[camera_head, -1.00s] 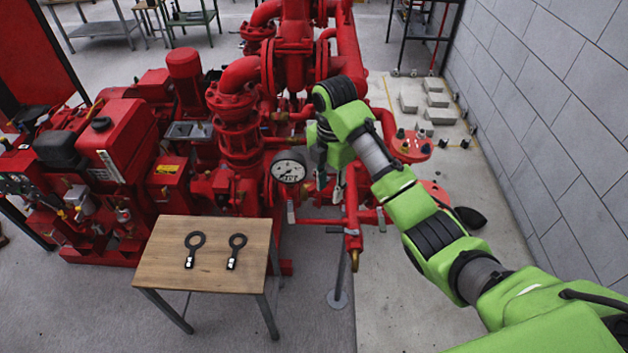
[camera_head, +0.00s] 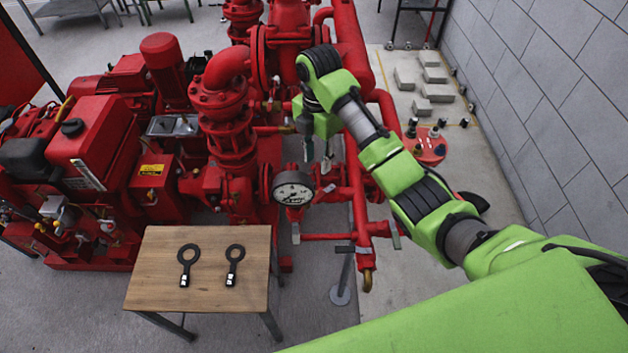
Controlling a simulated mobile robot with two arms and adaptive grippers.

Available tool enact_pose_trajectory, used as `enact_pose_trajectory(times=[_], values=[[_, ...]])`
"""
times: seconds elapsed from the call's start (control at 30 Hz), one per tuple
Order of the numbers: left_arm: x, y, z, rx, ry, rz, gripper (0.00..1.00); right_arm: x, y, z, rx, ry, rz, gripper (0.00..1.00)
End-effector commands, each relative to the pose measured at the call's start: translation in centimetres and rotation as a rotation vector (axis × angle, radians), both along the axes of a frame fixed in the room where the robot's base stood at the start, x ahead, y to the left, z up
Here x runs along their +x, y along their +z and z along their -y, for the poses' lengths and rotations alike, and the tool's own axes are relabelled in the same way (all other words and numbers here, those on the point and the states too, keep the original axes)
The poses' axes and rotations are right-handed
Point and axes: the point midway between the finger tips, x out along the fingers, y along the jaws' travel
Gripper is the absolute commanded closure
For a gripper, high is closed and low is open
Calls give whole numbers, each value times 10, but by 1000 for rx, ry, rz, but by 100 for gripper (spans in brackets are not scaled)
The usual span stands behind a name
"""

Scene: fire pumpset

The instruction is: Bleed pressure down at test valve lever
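A red test pipe (camera_head: 325,237) runs below a round white-faced gauge (camera_head: 293,191). Several small grey levers show on it: one at its left end (camera_head: 296,233), a darker flat one near the middle (camera_head: 345,249) and one at the right (camera_head: 395,238). I cannot tell which is the test valve lever. My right gripper (camera_head: 317,160) hangs pointing down, above and slightly right of the gauge in the picture. Its two fingers look apart, with nothing visible between them. It appears clear of the levers. My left gripper is out of view.
A wooden table (camera_head: 150,290) in front holds two black ring-headed tools (camera_head: 187,264). Red pump machinery (camera_head: 105,150) fills the left and back. A grey block wall (camera_head: 560,110) stands at the right. The floor right of the pipe is mostly open, with small concrete blocks farther back.

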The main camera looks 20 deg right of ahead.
Motion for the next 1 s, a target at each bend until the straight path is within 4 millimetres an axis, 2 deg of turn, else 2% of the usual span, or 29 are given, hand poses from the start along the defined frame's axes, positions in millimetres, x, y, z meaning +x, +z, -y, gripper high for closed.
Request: enact_pose_trajectory(times=[0.13,0.4,0.53,0.6,0.8,1.0], values=[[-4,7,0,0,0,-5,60,-2,-20,-1,1,0,-6,70],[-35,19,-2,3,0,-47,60,-3,-77,0,1,-1,-7,70],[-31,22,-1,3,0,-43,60,-3,-103,0,1,-1,-5,70],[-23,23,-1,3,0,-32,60,-3,-113,0,0,-1,-4,70],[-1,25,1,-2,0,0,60,-2,-130,0,0,0,-1,70],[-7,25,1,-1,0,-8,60,-2,-133,0,0,0,0,70]])
